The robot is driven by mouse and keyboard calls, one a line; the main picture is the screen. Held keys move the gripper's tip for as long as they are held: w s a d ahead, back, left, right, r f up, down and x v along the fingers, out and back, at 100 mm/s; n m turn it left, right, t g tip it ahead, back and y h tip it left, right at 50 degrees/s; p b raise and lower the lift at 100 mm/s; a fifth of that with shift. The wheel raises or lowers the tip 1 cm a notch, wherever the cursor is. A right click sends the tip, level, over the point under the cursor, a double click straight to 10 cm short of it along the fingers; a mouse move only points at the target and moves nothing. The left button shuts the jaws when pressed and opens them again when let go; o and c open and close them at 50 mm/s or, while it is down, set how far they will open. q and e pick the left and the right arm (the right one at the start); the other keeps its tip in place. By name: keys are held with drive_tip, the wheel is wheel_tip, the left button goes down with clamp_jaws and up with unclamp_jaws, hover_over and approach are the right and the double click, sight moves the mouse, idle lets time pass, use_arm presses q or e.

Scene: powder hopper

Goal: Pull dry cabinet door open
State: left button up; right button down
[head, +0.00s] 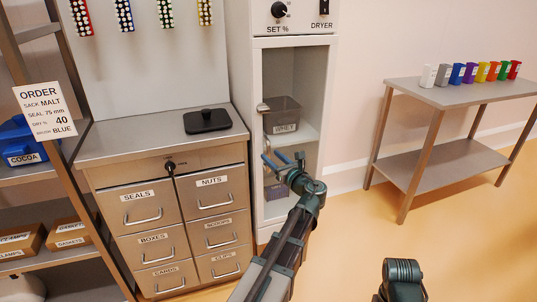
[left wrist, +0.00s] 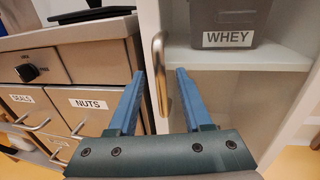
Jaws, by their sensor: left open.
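The dry cabinet (head: 240,60) is the tall white unit with a dial and a DRYER switch on top. Its door looks shut, and its shelves show through the front. A vertical metal door handle (left wrist: 161,72) shows at the door's left edge in the left wrist view; its upper end (head: 263,107) shows in the head view. My left gripper (head: 284,158) is open in front of the cabinet. In the left wrist view its blue fingers (left wrist: 157,98) lie either side of the handle's lower part, apart from it. The right gripper is out of view.
A WHEY bin (head: 283,118) stands inside the cabinet. A drawer unit (head: 150,145) with a black scale (head: 207,121) adjoins it on the left. A side table (head: 440,94) with several coloured cups stands at right. The floor between is clear.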

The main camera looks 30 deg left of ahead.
use_arm(q)
drive_tip(key=shift+x, duration=1.5)
clamp_jaws()
idle(0.4)
